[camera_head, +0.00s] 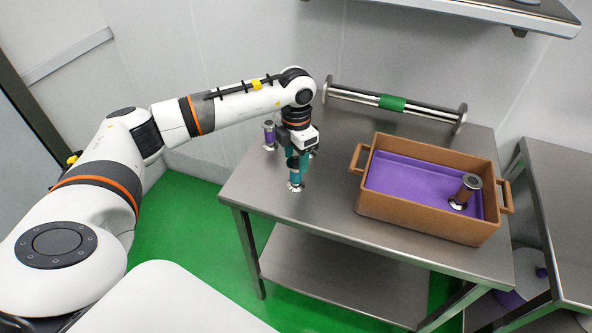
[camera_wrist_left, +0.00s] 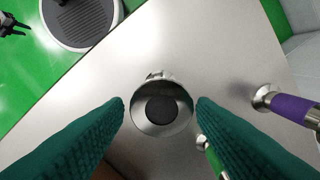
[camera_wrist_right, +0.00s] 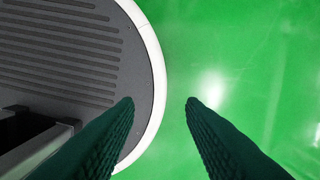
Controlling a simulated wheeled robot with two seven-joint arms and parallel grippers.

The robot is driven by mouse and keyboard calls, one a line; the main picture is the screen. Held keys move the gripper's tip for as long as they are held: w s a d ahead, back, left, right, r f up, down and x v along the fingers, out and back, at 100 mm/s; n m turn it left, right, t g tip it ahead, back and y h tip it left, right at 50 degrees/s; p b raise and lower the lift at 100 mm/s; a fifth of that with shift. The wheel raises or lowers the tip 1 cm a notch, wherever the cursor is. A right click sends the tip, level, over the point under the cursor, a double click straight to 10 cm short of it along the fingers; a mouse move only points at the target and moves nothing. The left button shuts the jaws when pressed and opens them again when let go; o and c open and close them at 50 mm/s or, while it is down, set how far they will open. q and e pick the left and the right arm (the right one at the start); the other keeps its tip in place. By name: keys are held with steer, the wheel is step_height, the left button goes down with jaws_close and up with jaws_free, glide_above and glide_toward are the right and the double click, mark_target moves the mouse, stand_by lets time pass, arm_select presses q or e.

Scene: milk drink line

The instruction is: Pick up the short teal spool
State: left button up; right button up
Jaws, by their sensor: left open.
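The short teal spool (camera_head: 295,174) stands upright on the steel table near its left front edge. In the left wrist view its round silver top with a dark centre (camera_wrist_left: 162,110) lies between the two fingers. My left gripper (camera_head: 298,158) points down above and around the top of the spool, with teal-green fingers open and a gap visible on each side. The fingers partly hide the spool in the head view. My right gripper (camera_wrist_right: 160,102) is open and empty, above green floor and my base; it is not in the head view.
A purple spool (camera_head: 269,135) stands close behind, to the left; it also shows in the left wrist view (camera_wrist_left: 292,107). A brown crate (camera_head: 428,221) with a purple inside holds a brown spool (camera_head: 467,189). A bar with a green sleeve (camera_head: 392,102) lies at the back.

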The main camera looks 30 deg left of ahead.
mark_target(296, 172)
arm_select(q)
step_height(296, 172, down, 4)
steer(key=shift+r+p, duration=0.2)
steer(key=shift+p, duration=0.7)
step_height(296, 172, down, 2)
steer(key=shift+f, duration=0.3)
steer(key=shift+w, duration=0.1)
steer(key=c, duration=0.8)
arm_select(e)
steer(key=shift+w+a+r, duration=0.1)
steer(key=shift+w+r, duration=0.95)
steer(key=shift+r, duration=0.05)
